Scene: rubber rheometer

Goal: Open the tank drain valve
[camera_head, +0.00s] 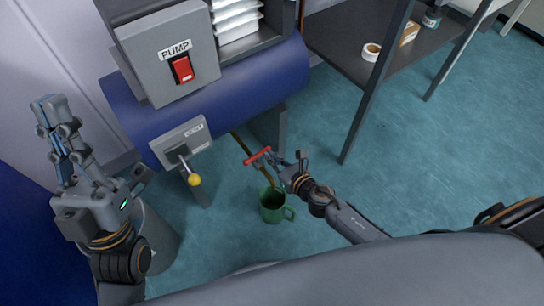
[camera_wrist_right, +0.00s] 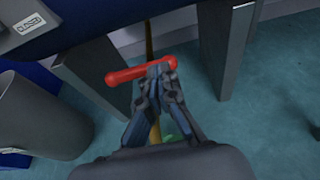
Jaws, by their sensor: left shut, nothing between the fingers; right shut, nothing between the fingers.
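In the right wrist view the red handle (camera_wrist_right: 125,75) lies across the tips of my right gripper (camera_wrist_right: 158,68). The right gripper (camera_head: 283,162) is shut with nothing gripped; its fingertips are at the handle's right end, and I cannot tell if they touch. My left gripper (camera_head: 52,108) is shut and empty, raised at the left, away from the valve.
A grey box labelled PUMP with a red switch (camera_head: 182,69) sits on the tank. A lever with a yellow knob (camera_head: 194,180) juts from a plate below. A grey bin (camera_wrist_right: 40,120) stands at the left. A dark shelf (camera_head: 345,45) stands right; floor between is clear.

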